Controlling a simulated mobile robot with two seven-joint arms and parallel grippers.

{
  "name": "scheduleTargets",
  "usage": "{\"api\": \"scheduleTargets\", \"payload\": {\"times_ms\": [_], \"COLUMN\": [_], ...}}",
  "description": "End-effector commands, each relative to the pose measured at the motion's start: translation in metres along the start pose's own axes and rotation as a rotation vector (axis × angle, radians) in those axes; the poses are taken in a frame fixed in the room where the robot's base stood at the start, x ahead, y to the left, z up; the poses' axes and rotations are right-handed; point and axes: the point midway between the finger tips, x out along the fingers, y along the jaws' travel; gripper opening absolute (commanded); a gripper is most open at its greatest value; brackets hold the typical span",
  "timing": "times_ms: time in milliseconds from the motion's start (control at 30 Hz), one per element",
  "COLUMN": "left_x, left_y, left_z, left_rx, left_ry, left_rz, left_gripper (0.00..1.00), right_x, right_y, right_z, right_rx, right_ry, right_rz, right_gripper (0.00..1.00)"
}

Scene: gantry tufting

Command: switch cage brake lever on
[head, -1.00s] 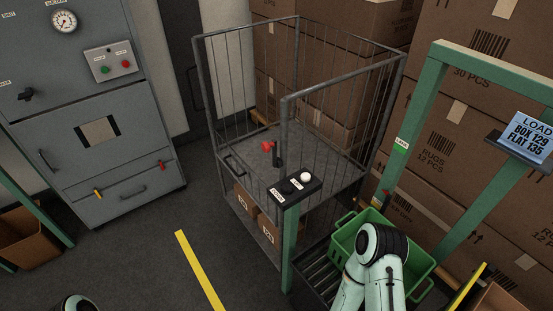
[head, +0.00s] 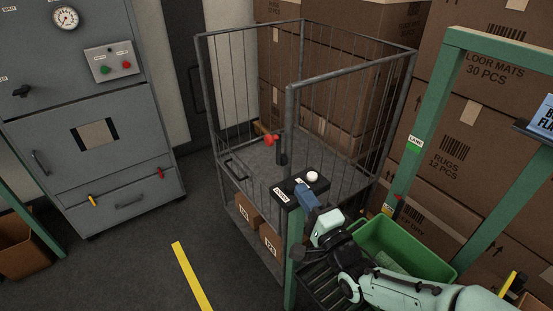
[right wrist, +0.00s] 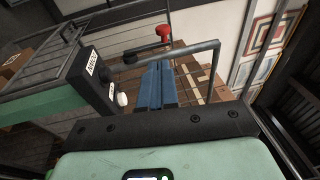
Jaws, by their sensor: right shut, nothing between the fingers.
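The cage brake lever, a red knob (head: 269,139) on a dark stem, stands at the near side of the wire cage (head: 290,75). It also shows in the right wrist view (right wrist: 163,32), past my fingertips. My right gripper (head: 305,193) is shut and empty, its blue fingers in front of the black button box. In the right wrist view the blue fingers (right wrist: 157,86) lie together, apart from the red knob. My left gripper is not in view.
A black button box (head: 285,188) with a white button tops a green post (head: 294,260) close to my right gripper. A green crate (head: 415,245) is beside my right arm. A grey cabinet (head: 85,130) stands left; open floor lies between it and the cage.

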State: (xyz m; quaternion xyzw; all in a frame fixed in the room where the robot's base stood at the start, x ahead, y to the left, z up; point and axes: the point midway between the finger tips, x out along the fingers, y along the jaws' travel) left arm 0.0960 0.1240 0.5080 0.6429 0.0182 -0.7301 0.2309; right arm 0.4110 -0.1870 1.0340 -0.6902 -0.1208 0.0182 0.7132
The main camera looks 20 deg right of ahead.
Motion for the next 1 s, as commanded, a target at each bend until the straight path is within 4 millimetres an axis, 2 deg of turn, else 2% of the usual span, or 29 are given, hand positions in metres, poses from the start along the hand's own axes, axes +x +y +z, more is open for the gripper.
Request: {"api": "scheduleTargets", "payload": {"times_ms": [333, 467, 567, 1000], "left_x": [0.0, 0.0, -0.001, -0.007], "left_y": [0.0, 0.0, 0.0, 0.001], "left_z": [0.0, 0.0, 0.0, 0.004], "left_rx": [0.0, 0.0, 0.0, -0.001], "left_ry": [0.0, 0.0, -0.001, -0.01], "left_rz": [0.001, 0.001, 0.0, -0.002], "left_gripper": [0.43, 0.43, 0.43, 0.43], "right_x": [0.0, 0.008, 0.021, 0.111], "right_y": [-0.004, -0.004, -0.003, -0.005], "right_z": [0.001, 0.001, 0.001, 0.001], "right_rx": [0.006, 0.007, 0.008, 0.01], "right_ry": [-0.002, -0.003, -0.003, -0.003], "right_rz": [-0.01, -0.01, -0.008, -0.009], "right_gripper": [0.0, 0.0, 0.0, 0.0]}}
